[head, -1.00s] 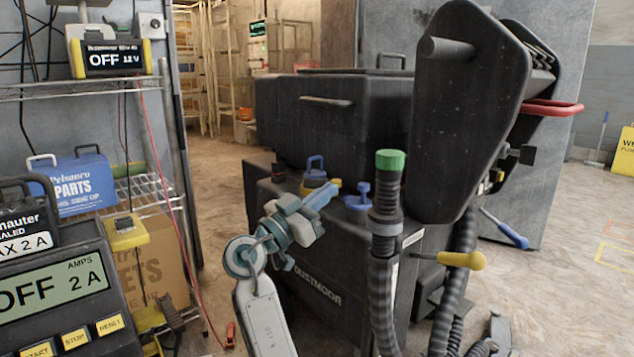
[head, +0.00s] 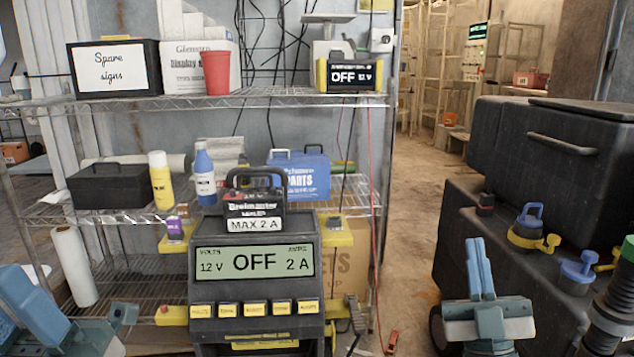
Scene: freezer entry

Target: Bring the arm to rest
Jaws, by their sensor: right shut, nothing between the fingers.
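My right gripper (head: 479,268) stands at the lower right of the head view, its blue fingers pointing up and pressed together with nothing between them. It is in front of the dark floor machine (head: 462,240), left of the machine's yellow and blue caps. I cannot tell whether it touches the machine. My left gripper (head: 28,305) shows partly at the lower left edge, blue and teal, cut off by the frame. Its finger opening cannot be made out.
A charger reading OFF (head: 255,262) stands front centre. Behind it, a wire shelf (head: 270,98) holds a sign box (head: 115,80), a red cup (head: 217,73), bottles and a blue parts box (head: 303,175). Open floor (head: 425,170) runs between shelf and machine.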

